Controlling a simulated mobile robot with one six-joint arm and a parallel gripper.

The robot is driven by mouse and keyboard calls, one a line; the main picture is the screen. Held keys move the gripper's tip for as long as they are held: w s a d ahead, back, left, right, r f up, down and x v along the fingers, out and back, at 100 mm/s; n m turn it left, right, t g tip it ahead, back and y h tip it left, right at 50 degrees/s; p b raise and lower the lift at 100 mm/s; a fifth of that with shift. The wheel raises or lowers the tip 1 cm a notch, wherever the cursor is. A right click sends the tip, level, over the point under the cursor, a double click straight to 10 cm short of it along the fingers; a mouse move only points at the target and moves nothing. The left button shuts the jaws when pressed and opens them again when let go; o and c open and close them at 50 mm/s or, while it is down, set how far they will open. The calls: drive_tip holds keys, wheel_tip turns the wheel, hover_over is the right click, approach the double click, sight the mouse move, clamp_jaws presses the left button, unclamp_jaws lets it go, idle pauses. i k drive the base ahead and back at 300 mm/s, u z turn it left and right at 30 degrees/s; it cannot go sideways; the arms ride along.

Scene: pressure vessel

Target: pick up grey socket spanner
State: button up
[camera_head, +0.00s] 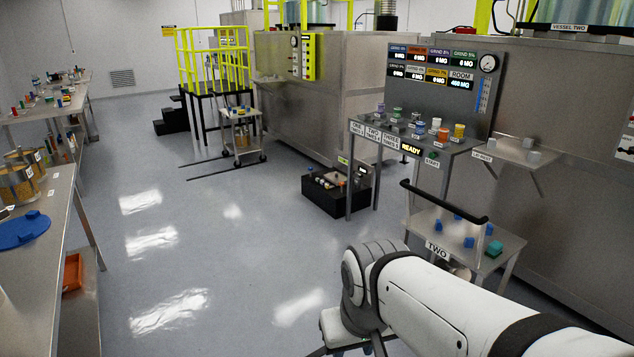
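I cannot make out a grey socket spanner for certain in the head view. Small grey blocks (534,158) lie on a wall shelf (508,149) at the right, but their shape is too small to name. My white arm crosses the lower right, over open floor and in front of the trolley marked TWO. Dark parts at its end, perhaps my gripper (345,351), are cut by the bottom edge. Its fingers do not show clearly, nor whether it holds anything.
The trolley (450,228) carries blue pieces and a green one. Behind it stands a station table (393,137) with coloured pots. A black box (338,197) sits on the floor. Steel benches (58,215) line the left; the floor between (220,250) is clear.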

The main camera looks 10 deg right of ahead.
sight(358, 180)
drive_tip(key=u, duration=0.2)
drive_tip(key=i, duration=4.8)
drive_tip(key=z, duration=0.75)
drive_tip(key=i, duration=1.8)
drive_tip(key=z, duration=0.95)
drive_tip(key=i, duration=1.05)
drive_tip(key=z, duration=0.35)
drive_tip(key=k, duration=0.95)
drive_tip(key=z, duration=0.1)
